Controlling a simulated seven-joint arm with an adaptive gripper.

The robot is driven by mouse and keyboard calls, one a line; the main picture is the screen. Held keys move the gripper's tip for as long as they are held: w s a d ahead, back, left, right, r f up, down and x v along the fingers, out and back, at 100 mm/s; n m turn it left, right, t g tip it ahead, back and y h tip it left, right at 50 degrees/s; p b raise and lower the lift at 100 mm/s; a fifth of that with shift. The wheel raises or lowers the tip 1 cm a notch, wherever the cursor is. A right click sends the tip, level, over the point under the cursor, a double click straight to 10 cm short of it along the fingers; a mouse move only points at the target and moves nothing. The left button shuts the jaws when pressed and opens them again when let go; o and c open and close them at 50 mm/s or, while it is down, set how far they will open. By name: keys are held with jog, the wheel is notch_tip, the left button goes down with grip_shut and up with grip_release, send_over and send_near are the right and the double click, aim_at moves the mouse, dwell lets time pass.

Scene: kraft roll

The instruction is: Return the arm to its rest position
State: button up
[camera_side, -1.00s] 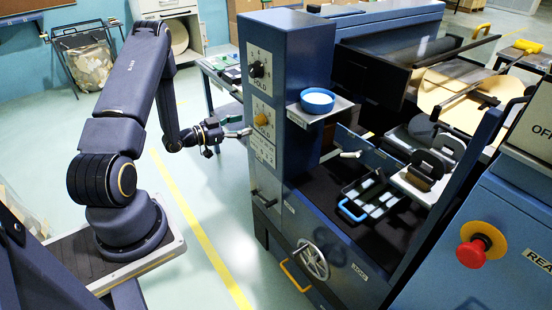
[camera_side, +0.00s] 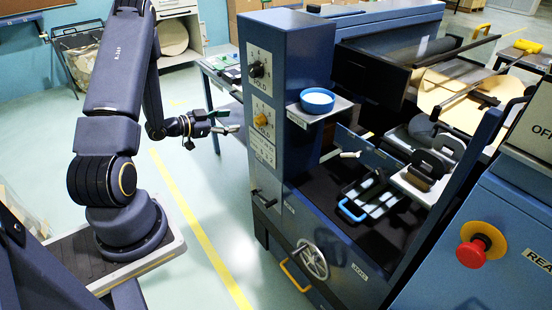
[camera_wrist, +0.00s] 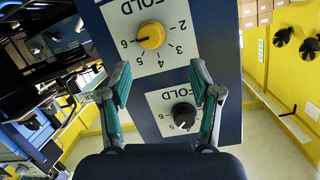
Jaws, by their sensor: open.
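My gripper (camera_side: 228,121) is open and empty in the side view. It hangs to the left of the blue control column (camera_side: 295,60), with a gap between its fingertips and the panel. In the wrist view my gripper (camera_wrist: 160,82) has its two green-padded fingers spread, with nothing between them. Beyond them is the FOLD panel, upside down, with a yellow knob (camera_wrist: 151,35) and a black knob (camera_wrist: 183,116). In the side view the yellow knob (camera_side: 262,120) is below the black knob (camera_side: 257,70). My arm is bent up and over at the left.
A blue round dish (camera_side: 317,101) with a pale inside sits on a small shelf on the column. A black tray (camera_side: 354,196) with a blue handle and a red stop button (camera_side: 471,253) are to the right. Open floor (camera_side: 210,225) lies between my base and the machine.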

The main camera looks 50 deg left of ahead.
jog(key=w+d+r+n+g+y, duration=0.1)
jog(key=w+d+r+g+y, duration=0.15)
jog(key=r, duration=0.55)
jog(key=w+d+r+n+g+y, duration=0.15)
jog(key=d+r, duration=0.25)
jog(key=r, duration=0.4)
jog(key=s+d+r+g+h, duration=0.2)
jog(key=s+d, duration=0.7)
jog(key=d, duration=0.1)
jog(key=s+d+r+g+h, duration=0.1)
jog(key=s+d+r+g, duration=0.1)
jog(key=s+d, duration=0.7)
jog(key=shift+s+d+r+n+g+h, duration=0.25)
jog(key=shift+s+d+n+g+h, duration=0.15)
jog(key=shift+d+g, duration=0.55)
